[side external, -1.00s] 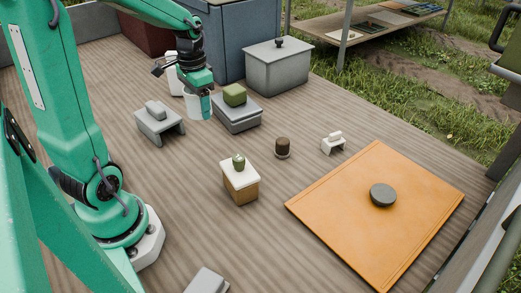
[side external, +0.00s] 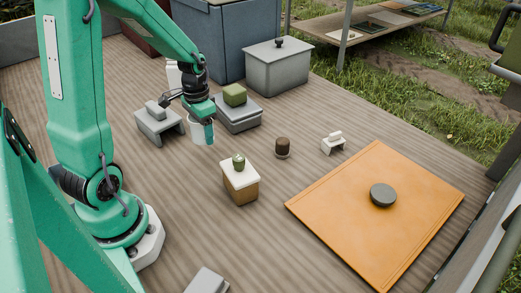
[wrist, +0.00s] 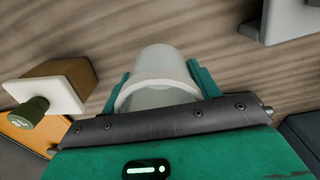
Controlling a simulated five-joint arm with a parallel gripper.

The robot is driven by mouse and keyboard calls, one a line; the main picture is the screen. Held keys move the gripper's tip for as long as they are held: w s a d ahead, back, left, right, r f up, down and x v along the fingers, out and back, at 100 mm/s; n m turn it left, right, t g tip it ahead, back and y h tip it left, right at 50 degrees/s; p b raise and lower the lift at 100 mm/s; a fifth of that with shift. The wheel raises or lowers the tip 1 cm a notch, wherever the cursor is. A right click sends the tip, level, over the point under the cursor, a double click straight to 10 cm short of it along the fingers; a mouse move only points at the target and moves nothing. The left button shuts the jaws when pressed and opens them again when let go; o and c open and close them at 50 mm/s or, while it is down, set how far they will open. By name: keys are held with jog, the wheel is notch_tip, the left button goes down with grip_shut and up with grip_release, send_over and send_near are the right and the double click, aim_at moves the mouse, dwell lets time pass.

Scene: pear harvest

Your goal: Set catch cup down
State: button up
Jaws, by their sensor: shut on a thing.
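The catch cup is a pale, translucent white cup (side external: 197,130), held at the end of my arm in the side view. In the wrist view the cup (wrist: 160,75) sits between the two green fingers of my gripper (wrist: 160,88), which is shut on it. In the side view my gripper (side external: 207,130) partly covers the cup. The cup is near the deck, left of the grey block with the green top; whether its base touches the deck cannot be told.
A small box with a white top and green pear-like item (side external: 239,180) stands in front and to the right. A grey stand (side external: 160,124) is left, a grey block (side external: 238,118) behind right. An orange mat (side external: 350,235) with a dark disc lies right. Open deck (side external: 185,190) lies in front.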

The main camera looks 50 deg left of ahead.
aim_at(206, 155)
jog(key=shift+f, duration=1.3)
jog(key=shift+f, duration=0.1)
jog(key=shift+f, duration=1.75)
jog(key=shift+f, duration=0.15)
jog(key=o, duration=1)
jog(key=shift+c, duration=0.2)
jog(key=shift+r, duration=6.15)
jog(key=shift+d+r, duration=0.1)
